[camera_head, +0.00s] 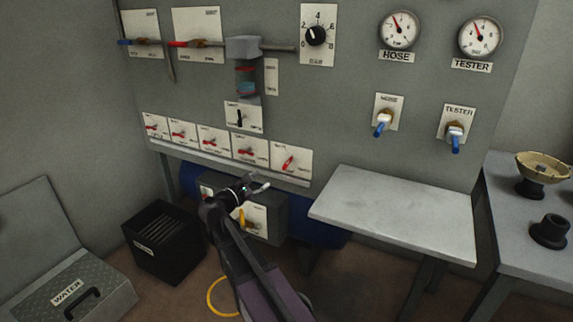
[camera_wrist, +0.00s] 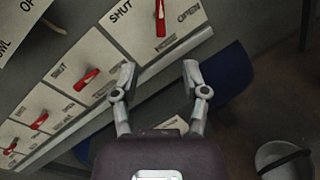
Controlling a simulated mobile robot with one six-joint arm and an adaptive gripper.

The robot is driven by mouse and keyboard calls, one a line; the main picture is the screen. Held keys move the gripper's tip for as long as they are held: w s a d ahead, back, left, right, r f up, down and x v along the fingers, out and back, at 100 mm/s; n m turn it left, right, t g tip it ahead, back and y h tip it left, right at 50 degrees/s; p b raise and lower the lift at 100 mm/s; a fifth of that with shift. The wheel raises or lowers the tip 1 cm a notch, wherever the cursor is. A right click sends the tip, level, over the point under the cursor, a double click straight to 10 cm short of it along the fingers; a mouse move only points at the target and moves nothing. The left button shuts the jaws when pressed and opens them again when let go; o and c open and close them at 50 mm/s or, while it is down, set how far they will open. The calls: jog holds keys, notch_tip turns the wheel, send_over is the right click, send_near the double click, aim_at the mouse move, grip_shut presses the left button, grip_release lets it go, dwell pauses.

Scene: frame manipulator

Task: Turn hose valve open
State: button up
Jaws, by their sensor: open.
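The hose valve (camera_head: 382,124) is a blue lever on a brass body, on a small white plate under the HOSE gauge on the grey panel. Its lever points down and slightly left. My gripper (camera_head: 262,186) is well below and left of it, near the panel's lower edge. In the wrist view my gripper (camera_wrist: 159,72) has its two fingers apart with nothing between them. The hose valve is not in the wrist view; red levers on SHUT/OPEN plates, such as the nearest red lever (camera_wrist: 160,18), are ahead instead.
The similar tester valve (camera_head: 454,140) is to the right. A grey shelf (camera_head: 395,210) juts out below both valves. A row of red levers (camera_head: 212,140) lines the panel's lower left. A black bin (camera_head: 165,243) and a case labelled WATER (camera_head: 75,292) stand on the left.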

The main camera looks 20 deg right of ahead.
aim_at(286, 165)
jog(key=shift+d, duration=0.2)
jog(key=shift+x, duration=6.75)
jog(key=shift+f, duration=0.1)
jog(key=shift+c, duration=0.3)
grip_shut()
